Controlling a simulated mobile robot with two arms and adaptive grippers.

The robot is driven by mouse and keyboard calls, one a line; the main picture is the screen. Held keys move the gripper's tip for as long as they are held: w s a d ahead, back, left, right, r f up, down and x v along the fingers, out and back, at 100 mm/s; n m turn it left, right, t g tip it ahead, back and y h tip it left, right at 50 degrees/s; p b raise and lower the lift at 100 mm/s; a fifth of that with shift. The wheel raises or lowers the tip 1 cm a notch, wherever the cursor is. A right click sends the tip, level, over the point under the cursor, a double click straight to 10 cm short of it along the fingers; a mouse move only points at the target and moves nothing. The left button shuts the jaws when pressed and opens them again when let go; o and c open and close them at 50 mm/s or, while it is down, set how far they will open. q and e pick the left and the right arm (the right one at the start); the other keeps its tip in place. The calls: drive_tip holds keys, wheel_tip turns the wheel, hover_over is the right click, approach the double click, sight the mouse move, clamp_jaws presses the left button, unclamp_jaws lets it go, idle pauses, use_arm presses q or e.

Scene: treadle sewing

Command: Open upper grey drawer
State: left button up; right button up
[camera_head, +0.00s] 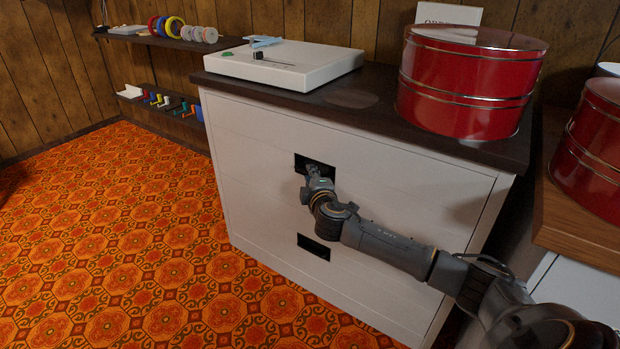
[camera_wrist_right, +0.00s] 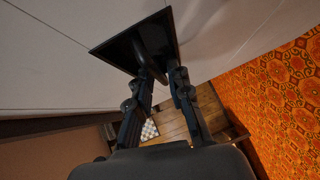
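The light grey drawer cabinet (camera_head: 270,135) stands against the wall under a dark top. Its front has an upper dark recessed handle (camera_head: 300,164) and a lower one (camera_head: 313,247). The upper grey drawer looks flush with the front. My right gripper (camera_head: 318,172) is at the upper recess, and partly covers it. In the right wrist view, the two fingers of my right gripper (camera_wrist_right: 160,82) are apart at the recess (camera_wrist_right: 124,52). A dark bar (camera_wrist_right: 148,62) inside the recess runs towards the gap between them; contact is unclear. My left gripper is not in view.
A white flat device (camera_head: 290,68) and a red round tin (camera_head: 465,85) stand on the cabinet top. Another red tin (camera_head: 592,150) is on a wooden surface at the right. Wall shelves (camera_head: 150,38) hold tape rolls and spools. Patterned floor (camera_head: 130,235) left of the cabinet is clear.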

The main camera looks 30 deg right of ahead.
drive_tip(key=shift+x, duration=0.85)
drive_tip(key=shift+c, duration=0.2)
clamp_jaws()
drive_tip(key=shift+s, duration=0.1)
